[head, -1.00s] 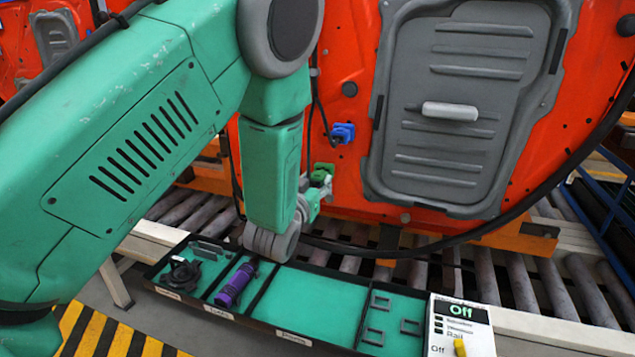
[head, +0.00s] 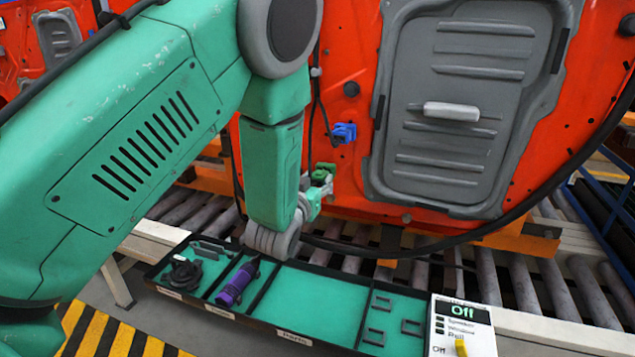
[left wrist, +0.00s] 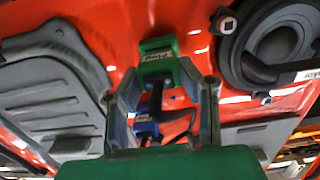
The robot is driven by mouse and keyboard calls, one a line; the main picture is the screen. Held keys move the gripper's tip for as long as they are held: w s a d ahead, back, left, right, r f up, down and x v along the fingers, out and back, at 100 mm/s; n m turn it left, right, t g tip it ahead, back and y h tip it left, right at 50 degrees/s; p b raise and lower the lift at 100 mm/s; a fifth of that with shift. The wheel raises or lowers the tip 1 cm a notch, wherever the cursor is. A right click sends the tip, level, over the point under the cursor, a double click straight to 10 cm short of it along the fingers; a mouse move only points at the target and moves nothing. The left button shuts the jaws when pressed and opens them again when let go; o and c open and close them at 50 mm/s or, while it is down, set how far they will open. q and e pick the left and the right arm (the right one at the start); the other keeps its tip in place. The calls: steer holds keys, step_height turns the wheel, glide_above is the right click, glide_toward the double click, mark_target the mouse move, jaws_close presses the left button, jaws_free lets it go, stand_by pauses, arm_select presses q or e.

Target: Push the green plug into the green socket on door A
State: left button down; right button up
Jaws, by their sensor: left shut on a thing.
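My left gripper (left wrist: 165,75) is shut on the green plug (left wrist: 160,70), which shows between its fingertips in the left wrist view. A black cable runs down from it between the fingers. A green block with a pale label, apparently the green socket (left wrist: 156,46), lies just beyond on the red door panel. Plug and socket line up closely; I cannot tell how deep the plug sits. In the head view the green connector (head: 322,172) shows at the panel's lower left, and my forearm hides most of the gripper. My right gripper is not in view.
A blue connector (head: 343,132) sits on the panel above the green one. A grey door pocket (head: 470,100) is to the right. A sorting tray (head: 310,300) with a purple cylinder (head: 237,284) stands below, beside rollers. A round black speaker (left wrist: 268,45) shows in the wrist view.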

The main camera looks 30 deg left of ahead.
arm_select(q)
steer(key=shift+x, duration=0.9)
stand_by(0.5)
steer(key=c, duration=1)
jaws_free()
steer(key=shift+c, duration=0.2)
steer(key=shift+s, duration=0.15)
steer(key=v, duration=1.1)
step_height(320, 180, up, 10)
